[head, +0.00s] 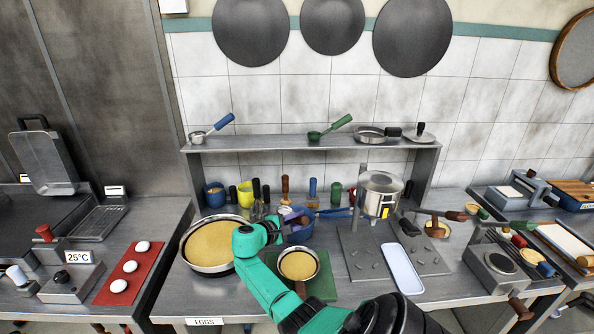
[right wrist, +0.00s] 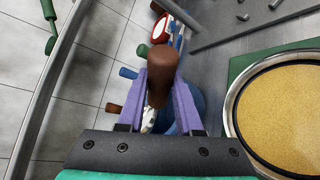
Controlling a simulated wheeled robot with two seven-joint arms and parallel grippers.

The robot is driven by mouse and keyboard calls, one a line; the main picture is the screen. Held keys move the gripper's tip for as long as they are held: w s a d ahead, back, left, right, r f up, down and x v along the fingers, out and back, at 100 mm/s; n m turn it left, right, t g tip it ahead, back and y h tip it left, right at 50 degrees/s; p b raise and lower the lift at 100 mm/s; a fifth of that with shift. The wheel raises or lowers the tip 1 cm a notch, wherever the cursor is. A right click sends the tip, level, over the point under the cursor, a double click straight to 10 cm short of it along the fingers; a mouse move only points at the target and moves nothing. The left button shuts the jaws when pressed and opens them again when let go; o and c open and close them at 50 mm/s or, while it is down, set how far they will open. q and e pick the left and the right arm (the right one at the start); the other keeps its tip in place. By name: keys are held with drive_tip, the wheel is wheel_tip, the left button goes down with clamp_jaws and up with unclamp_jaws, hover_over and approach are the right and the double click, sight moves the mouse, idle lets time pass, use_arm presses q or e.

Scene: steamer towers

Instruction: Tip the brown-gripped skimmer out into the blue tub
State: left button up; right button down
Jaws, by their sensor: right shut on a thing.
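My right gripper (head: 288,217) reaches over the middle of the counter. In the right wrist view its two purple fingers (right wrist: 160,85) are shut on the brown grip (right wrist: 161,68) of the skimmer. The skimmer's head is mostly hidden; a small pale, shiny patch shows between the fingers below the grip. The blue tub (head: 302,237) is just beside and below the gripper, partly covered by it. In the right wrist view the tub (right wrist: 201,108) shows behind the right finger. I cannot tell whether the skimmer is tilted or holds anything. My left gripper is not in view.
A large pan (head: 186,262) with yellow-brown contents stands left of my arm. A smaller pan (head: 317,268) stands on a green board (head: 327,288) in front of the tub. A steel pot (head: 381,190) and upright-handled tools are behind. A pale blue tray (head: 403,268) lies right.

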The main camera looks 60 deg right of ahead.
drive_tip(key=shift+s+d+r+y+p, duration=0.15)
drive_tip(key=shift+r+y+p, duration=0.3)
drive_tip(key=shift+p, duration=0.25)
drive_tip(key=t+y+p, duration=0.1)
drive_tip(key=p, duration=0.1)
drive_tip(key=d+m+y+p, duration=0.1)
drive_tip(key=y+p, duration=0.1)
drive_tip(key=p, duration=0.1)
drive_tip(key=shift+s+t, duration=0.4)
drive_tip(key=shift+s+d+f+m+y, duration=0.1)
drive_tip(key=shift+d+f+m+y, duration=0.05)
drive_tip(key=shift+f+m+y, duration=0.2)
drive_tip(key=shift+s+d+f+m+t+y, duration=0.15)
drive_tip(key=shift+s+d+m+t+y, duration=0.1)
drive_tip(key=shift+t+y, duration=0.4)
idle(0.3)
drive_tip(key=shift+d+f+y, duration=0.1)
drive_tip(key=shift+y, duration=0.25)
drive_tip(key=shift+s+d+f+t, duration=0.1)
drive_tip(key=shift+d+f+t, duration=0.05)
drive_tip(key=shift+t, duration=0.2)
